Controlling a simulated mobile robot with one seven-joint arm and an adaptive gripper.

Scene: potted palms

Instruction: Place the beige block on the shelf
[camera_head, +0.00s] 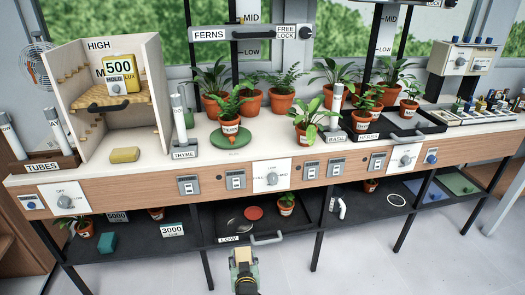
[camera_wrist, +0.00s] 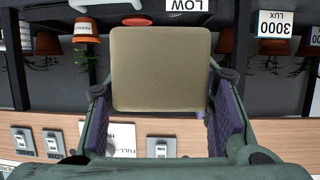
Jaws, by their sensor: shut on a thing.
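My gripper (camera_head: 241,256) is at the bottom middle of the head view, in front of the lower black shelf (camera_head: 190,247) and its LOW tray. In the wrist view a beige block (camera_wrist: 161,70) with a broad flat face sits between my two purple-padded fingers, and the gripper is shut on it. The block is held up in the air, apart from the bench. A box (camera_head: 80,125) labelled HIGH at the left of the bench holds a tan stepped shelf (camera_head: 105,104). Which shelf is meant cannot be told.
A 500 LUX sign (camera_head: 120,73) stands on the tan shelf. Potted plants (camera_head: 282,97) fill the bench's middle. A tray handle (camera_head: 266,239) juts from the lower shelf. The floor in front is clear.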

